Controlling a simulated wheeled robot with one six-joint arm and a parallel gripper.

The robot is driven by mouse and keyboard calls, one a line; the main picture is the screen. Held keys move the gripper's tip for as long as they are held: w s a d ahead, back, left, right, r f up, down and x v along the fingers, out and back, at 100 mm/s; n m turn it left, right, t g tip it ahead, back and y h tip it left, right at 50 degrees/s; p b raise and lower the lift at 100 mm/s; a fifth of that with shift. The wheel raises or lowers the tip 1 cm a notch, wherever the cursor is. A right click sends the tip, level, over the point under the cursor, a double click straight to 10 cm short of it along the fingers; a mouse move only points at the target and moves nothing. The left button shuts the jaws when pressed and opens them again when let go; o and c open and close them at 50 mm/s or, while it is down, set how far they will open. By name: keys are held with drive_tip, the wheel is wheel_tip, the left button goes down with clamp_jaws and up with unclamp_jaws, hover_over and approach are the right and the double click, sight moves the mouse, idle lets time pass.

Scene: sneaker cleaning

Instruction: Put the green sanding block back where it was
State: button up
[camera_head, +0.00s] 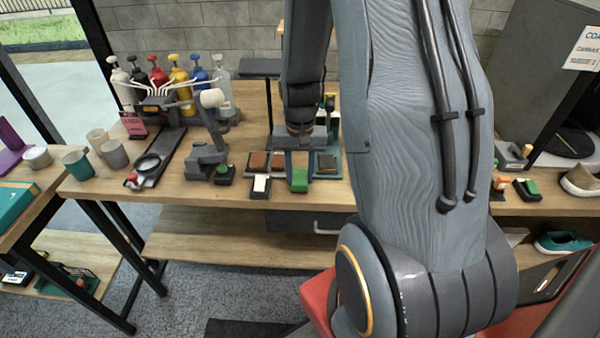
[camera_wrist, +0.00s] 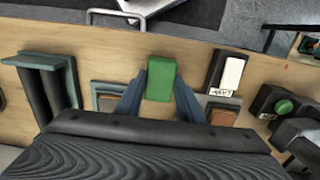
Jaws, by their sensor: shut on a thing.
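The green sanding block (camera_head: 299,180) is near the front edge of the wooden workbench (camera_head: 240,201). In the wrist view the green block (camera_wrist: 161,79) sits between the two blue-grey fingers of my gripper (camera_wrist: 160,92), which is shut on it. In the head view my gripper (camera_head: 298,160) reaches down over the bench just behind the block. Whether the block touches the bench or a holder beneath it cannot be told.
A black holder with a white block (camera_head: 260,186) stands just left of the green block. Trays with brown (camera_head: 258,160) and grey (camera_head: 327,162) pads flank my gripper. A grey jointed stand (camera_head: 207,155) and several pump bottles (camera_head: 180,88) are further left.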

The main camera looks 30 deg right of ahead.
sight(298, 177)
drive_tip(key=o, duration=1.2)
drive_tip(key=shift+f, duration=0.15)
wheel_tip(298, 177, up, 12)
drive_tip(key=b, duration=0.2)
drive_tip(key=s+a+f+n, duration=0.1)
drive_tip(key=s+a+n, duration=0.2)
drive_tip(key=a, duration=0.3)
drive_tip(key=s+a+f+n+t, duration=0.1)
drive_tip(key=s+a+n, duration=0.2)
drive_tip(key=a, duration=0.4)
drive_tip(key=shift+s+n, duration=0.4)
drive_tip(key=shift+s, duration=0.4)
drive_tip(key=shift+c, duration=0.3)
